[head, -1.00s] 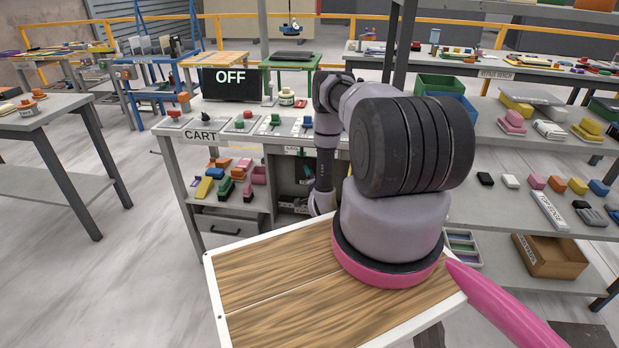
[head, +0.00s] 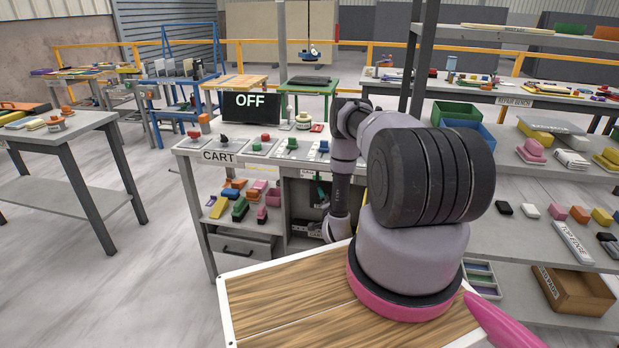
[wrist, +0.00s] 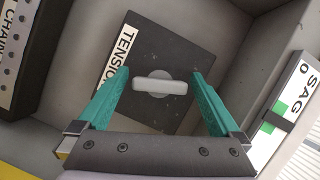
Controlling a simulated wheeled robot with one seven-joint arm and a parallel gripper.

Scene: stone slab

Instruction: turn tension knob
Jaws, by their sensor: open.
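The tension knob (wrist: 160,84) is a light grey bar-shaped handle on a dark square plate (wrist: 178,45) in the wrist view. A white label reading "TENSIO…" (wrist: 119,58) runs along the plate's left edge, its end hidden by a finger. My gripper (wrist: 161,80) is open, with one teal finger to the left of the knob and one to the right. Gaps show between the knob and both fingers. In the head view my arm reaches down at the cart's front, and the knob and fingertips are not clearly visible there.
A "SAG 0" panel (wrist: 285,115) with a green mark stands right of the gripper, and a dark labelled block (wrist: 18,50) is at upper left. Grey compartment walls surround the plate. The cart (head: 222,156) carries several coloured controls and an "OFF" display (head: 252,108).

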